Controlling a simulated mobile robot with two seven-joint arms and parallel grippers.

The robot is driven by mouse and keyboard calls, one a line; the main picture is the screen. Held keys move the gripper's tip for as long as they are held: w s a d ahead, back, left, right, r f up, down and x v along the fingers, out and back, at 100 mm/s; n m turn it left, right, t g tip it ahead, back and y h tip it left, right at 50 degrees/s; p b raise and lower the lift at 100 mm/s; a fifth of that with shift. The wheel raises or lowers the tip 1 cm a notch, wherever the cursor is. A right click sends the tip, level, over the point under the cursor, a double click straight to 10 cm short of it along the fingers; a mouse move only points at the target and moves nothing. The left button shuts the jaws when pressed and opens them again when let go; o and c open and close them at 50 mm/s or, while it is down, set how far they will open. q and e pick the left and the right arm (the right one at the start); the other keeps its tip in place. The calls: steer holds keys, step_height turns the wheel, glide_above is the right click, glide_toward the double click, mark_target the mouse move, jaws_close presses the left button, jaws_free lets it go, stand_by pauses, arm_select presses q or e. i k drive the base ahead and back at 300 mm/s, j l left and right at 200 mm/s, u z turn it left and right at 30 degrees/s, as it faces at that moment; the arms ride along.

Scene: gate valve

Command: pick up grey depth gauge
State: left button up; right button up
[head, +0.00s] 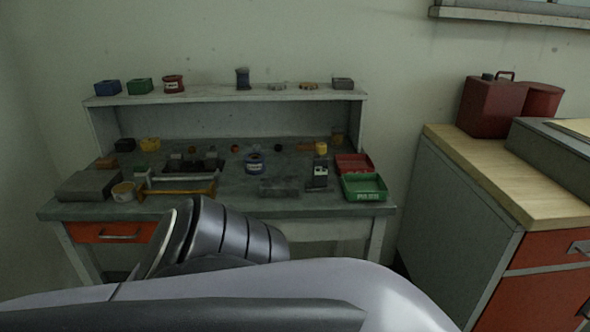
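A small upright dark grey device with a pale face (320,174), which may be the grey depth gauge, stands on the right part of the workbench top (225,207). It is left of a green bin (365,188). A flat grey block (278,187) lies just left of it near the front edge. The picture is too small to confirm which is the gauge. One of my arms crosses the bottom of the head view and hides part of the bench front. Neither of my grippers shows.
A red bin (353,164) sits behind the green one. Cans and boxes line the raised shelf (205,97). A wood-topped cabinet (510,180) holding a red canister (490,108) stands right.

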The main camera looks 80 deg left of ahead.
mark_target(320, 183)
steer(key=u, duration=2.3)
